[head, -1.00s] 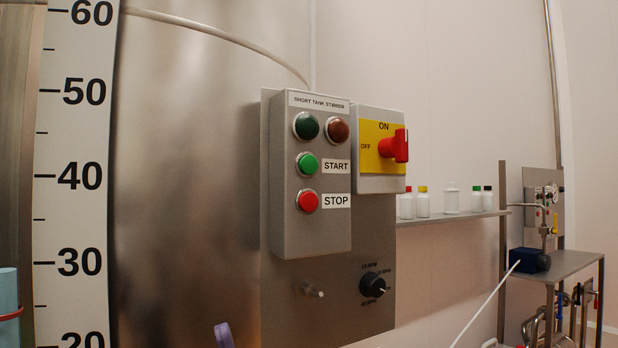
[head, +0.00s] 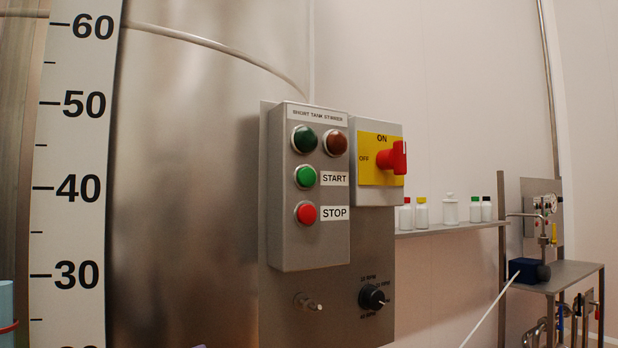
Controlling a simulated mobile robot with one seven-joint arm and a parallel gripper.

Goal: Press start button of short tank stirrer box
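The short tank stirrer box (head: 292,245) is a grey box on a metal plate in front of the tank. Its green start button (head: 305,177) sits beside the START label (head: 335,178). The red stop button (head: 306,212) is just below it. Above are a dark green lamp (head: 304,139) and a brownish-red lamp (head: 335,143), both looking unlit. To the right, a red rotary switch (head: 393,158) on a yellow plate carries ON and OFF marks. My gripper cannot be made out in the head view.
A black RPM knob (head: 372,297) and a small metal fitting (head: 308,302) are below the box. A large scale strip (head: 68,230) stands at left on the steel tank (head: 185,200). A shelf (head: 450,229) with several white bottles and a metal cart (head: 555,275) are at right.

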